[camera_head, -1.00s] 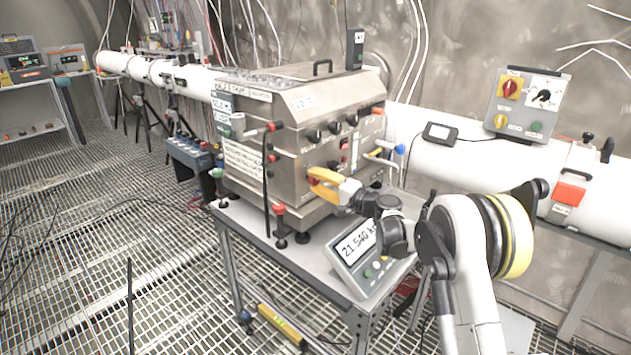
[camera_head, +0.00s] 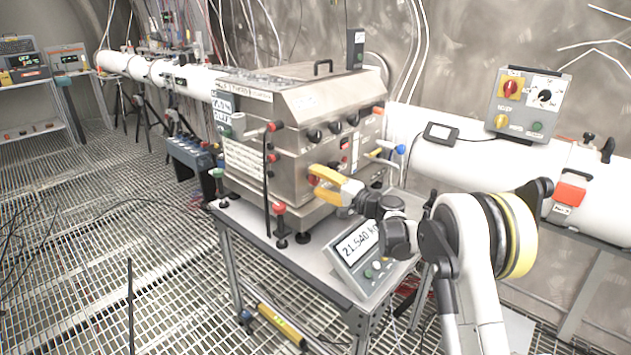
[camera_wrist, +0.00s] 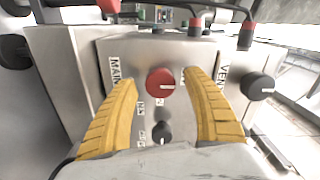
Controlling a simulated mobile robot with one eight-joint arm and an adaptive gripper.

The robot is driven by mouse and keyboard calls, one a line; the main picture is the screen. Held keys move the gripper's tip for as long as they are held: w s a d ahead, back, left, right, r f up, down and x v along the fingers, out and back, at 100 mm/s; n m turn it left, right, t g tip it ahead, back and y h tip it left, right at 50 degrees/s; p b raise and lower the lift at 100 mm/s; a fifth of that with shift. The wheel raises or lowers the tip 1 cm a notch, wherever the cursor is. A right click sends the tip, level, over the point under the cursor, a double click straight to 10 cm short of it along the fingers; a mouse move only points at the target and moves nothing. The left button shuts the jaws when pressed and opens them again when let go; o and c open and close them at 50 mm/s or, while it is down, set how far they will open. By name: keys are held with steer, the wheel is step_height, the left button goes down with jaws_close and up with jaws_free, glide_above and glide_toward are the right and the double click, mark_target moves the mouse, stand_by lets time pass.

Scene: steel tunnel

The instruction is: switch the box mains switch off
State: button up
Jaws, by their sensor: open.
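The mains switch is a round red knob (camera_wrist: 160,84) on the steel box (camera_head: 290,115), with a label starting "MAIN" to its left in the wrist view. A white mark on the knob points toward the right of that view. My gripper (camera_head: 318,184) is at the box's front face, and its yellow fingers also show in the wrist view (camera_wrist: 160,78). The fingers are open, one on each side of the red knob. I see no clear contact with it. In the head view the fingers mostly hide the knob.
A black knob (camera_wrist: 257,87) labelled "VEN..." is right of the fingers, and a small dark knob (camera_wrist: 161,132) sits between them. A scale display (camera_head: 362,248) stands below my gripper. A switch panel (camera_head: 528,103) is on the white pipe (camera_head: 470,165) at right.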

steer(key=v, duration=1.1)
steer(key=shift+s, duration=0.2)
steer(key=shift+d+r, duration=0.1)
steer(key=s+d+r+n+g+h, duration=0.1)
steer(key=s+r+g+h, duration=0.15)
steer(key=s, duration=0.65)
steer(key=s+d+r+n+g+h, duration=0.1)
steer(key=s+r+n+h, duration=0.2)
steer(key=s, duration=0.5)
steer(key=s+d+f+h, duration=0.1)
steer(key=s+d+h, duration=0.2)
steer(key=s, duration=0.5)
steer(key=s+d+f+h, duration=0.2)
steer(key=s+d, duration=0.4)
steer(key=s, duration=0.3)
steer(key=s+d+f+n+h, duration=0.1)
steer(key=s+d+h, duration=0.2)
steer(key=s, duration=0.5)
steer(key=shift+s+d+f+h, duration=0.15)
steer(key=shift+s+d+h, duration=0.25)
steer(key=shift+d, duration=0.3)
